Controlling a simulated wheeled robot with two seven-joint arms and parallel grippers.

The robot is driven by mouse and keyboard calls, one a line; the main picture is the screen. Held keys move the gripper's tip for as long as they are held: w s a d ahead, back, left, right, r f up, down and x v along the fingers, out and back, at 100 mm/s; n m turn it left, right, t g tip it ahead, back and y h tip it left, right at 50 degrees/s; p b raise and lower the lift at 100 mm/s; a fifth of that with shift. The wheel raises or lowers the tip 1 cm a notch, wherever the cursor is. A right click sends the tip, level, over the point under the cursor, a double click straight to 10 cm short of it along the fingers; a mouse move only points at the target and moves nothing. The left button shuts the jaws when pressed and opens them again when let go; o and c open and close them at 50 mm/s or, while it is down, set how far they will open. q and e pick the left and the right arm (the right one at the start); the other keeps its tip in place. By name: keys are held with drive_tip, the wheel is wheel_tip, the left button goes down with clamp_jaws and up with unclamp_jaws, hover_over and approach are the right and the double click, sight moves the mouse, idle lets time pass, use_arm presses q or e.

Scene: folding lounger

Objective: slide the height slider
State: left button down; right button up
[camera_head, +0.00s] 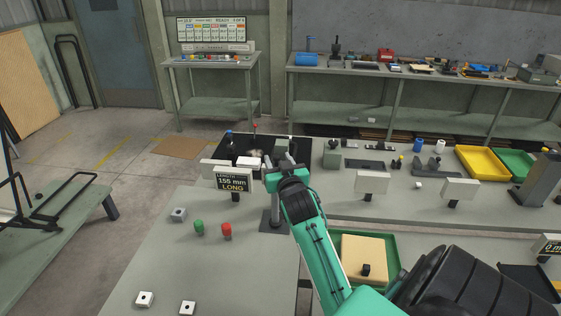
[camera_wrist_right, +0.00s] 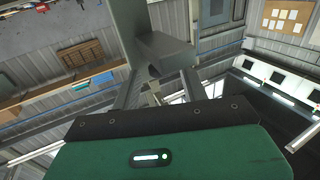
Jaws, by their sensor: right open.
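My right gripper (camera_head: 280,161) is open at the top of a grey upright post with a dark base (camera_head: 269,224) on the near table. My wrist and gripper hide much of the post. In the right wrist view, a grey block (camera_wrist_right: 165,52) and a grey column (camera_wrist_right: 128,25) stand close in front of the gripper (camera_wrist_right: 160,92), with the block near the space between the fingers. I cannot tell whether this block is the height slider or whether a finger touches it. My left gripper is not in view.
A display (camera_head: 233,184) reading "LENGTH 155 mm LONG" stands left of the post. Green (camera_head: 199,227) and red (camera_head: 226,231) buttons stand in front.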

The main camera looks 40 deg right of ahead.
drive_tip(key=b+v, duration=0.4)
drive_tip(key=v, duration=0.9)
drive_tip(key=shift+s+b, duration=0.3)
drive_tip(key=shift+s, duration=0.05)
drive_tip(key=shift+a, duration=0.2)
